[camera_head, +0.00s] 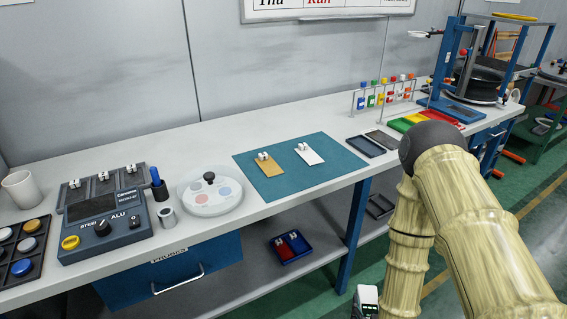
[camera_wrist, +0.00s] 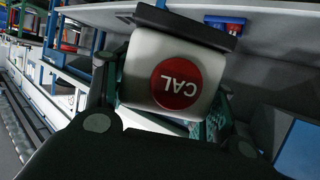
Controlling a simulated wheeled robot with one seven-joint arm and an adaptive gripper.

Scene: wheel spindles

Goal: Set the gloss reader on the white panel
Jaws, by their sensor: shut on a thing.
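In the wrist view my gripper (camera_wrist: 165,95) is shut on a silver-grey box with a dark edge and a red round button marked CAL, which I take to be the gloss reader (camera_wrist: 140,62). A finger is on each side of it. In the head view a small light and dark piece, likely the reader (camera_head: 367,294), shows low beside my arm, below the bench top; my gripper is not clear there. The white panel (camera_head: 312,158) lies on the teal mat (camera_head: 285,184) with small white pieces at its top edge. The reader is apart from it.
A tan panel (camera_head: 265,170) lies left of the white one on the mat. A round clear-lidded dish (camera_head: 210,203) and a control box (camera_head: 108,232) stand further left. Dark trays (camera_head: 366,146) and a rack of coloured bottles (camera_head: 385,93) are to the right. The mat's front is bare.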

